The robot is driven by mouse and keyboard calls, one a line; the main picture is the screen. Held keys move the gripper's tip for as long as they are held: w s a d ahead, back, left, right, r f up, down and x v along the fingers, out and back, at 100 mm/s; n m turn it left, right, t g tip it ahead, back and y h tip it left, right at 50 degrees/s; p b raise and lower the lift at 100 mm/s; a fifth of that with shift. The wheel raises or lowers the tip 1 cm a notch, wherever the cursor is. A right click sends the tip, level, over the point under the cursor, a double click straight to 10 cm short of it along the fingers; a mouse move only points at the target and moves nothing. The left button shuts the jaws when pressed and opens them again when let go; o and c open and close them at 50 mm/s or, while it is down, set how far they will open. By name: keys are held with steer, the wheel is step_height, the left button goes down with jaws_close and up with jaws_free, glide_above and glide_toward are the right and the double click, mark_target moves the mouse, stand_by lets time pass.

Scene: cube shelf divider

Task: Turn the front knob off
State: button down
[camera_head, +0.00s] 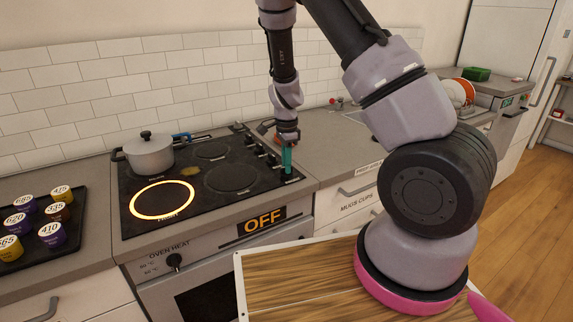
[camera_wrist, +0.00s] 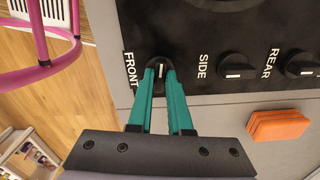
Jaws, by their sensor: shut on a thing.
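The front knob (camera_wrist: 160,69) is black with a white mark and sits beside the FRONT label on the black cooktop (camera_wrist: 205,20). In the wrist view its mark runs up and down the picture, while the marks on the SIDE knob (camera_wrist: 235,68) and REAR knob (camera_wrist: 301,67) lie crosswise. My gripper (camera_wrist: 161,72) has teal fingers shut on the front knob, which they partly cover. In the head view my gripper (camera_head: 287,161) is at the cooktop's right front corner and hides the front knob. The front left burner (camera_head: 162,200) glows yellow-orange.
A lidded pot (camera_head: 149,155) stands on the rear left burner. An OFF sign (camera_head: 262,221) is on the oven front. A tray (camera_head: 78,235) of numbered pods lies left. Orange pads (camera_wrist: 278,125) lie beside the knobs.

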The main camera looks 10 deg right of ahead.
steer(key=n, duration=0.4)
steer(key=shift+n, duration=0.4)
steer(key=n, duration=1.4)
steer(key=shift+n, duration=0.4)
steer(key=c, duration=0.8)
jaws_free()
steer(key=shift+c, duration=0.2)
